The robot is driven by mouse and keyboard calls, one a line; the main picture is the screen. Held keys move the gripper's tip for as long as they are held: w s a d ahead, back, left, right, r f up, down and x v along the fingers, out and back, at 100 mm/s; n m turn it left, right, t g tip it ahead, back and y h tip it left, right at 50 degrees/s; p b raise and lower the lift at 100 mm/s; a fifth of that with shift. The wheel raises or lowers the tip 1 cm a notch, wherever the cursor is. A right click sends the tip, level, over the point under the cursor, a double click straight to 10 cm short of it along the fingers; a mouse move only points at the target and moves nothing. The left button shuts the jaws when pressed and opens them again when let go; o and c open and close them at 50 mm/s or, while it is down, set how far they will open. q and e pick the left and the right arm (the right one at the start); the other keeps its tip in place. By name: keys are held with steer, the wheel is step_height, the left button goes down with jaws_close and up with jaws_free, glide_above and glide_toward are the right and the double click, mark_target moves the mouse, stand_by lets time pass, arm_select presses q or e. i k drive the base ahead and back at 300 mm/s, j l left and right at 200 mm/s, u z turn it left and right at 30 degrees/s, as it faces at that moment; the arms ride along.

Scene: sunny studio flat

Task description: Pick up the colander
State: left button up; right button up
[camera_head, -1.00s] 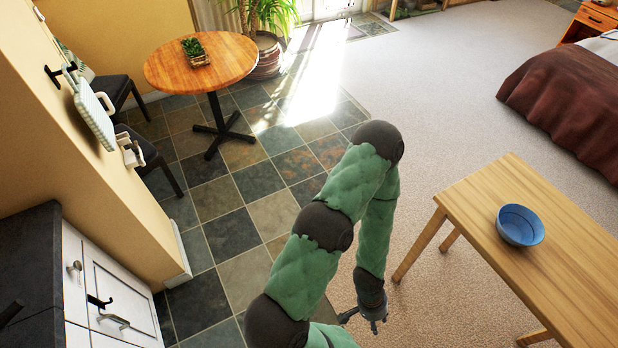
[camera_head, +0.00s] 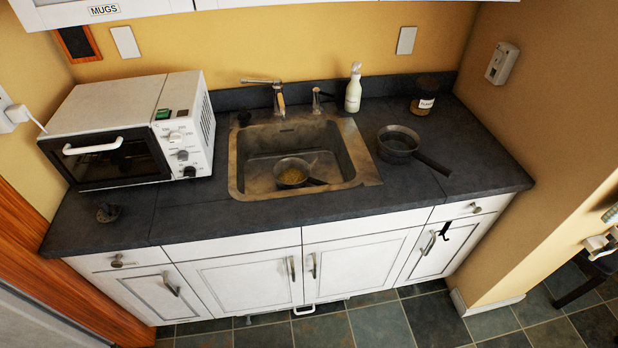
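No colander can be made out for certain. A small round pan-like vessel (camera_head: 292,173) with yellowish contents and a dark handle sits in the sink (camera_head: 238,158); I cannot tell whether it has holes. A dark round pan (camera_head: 398,142) with a long handle pointing down and right stands on the counter to the right of the sink. Neither of my grippers is in view.
A white microwave (camera_head: 135,128) stands on the dark counter (camera_head: 230,213) left of the sink. A small dark object (camera_head: 108,212) lies before it. White cabinets (camera_head: 240,280) front the tiled floor (camera_head: 430,322).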

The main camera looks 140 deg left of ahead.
mark_target(288, 173)
steer(key=u, duration=2.25)
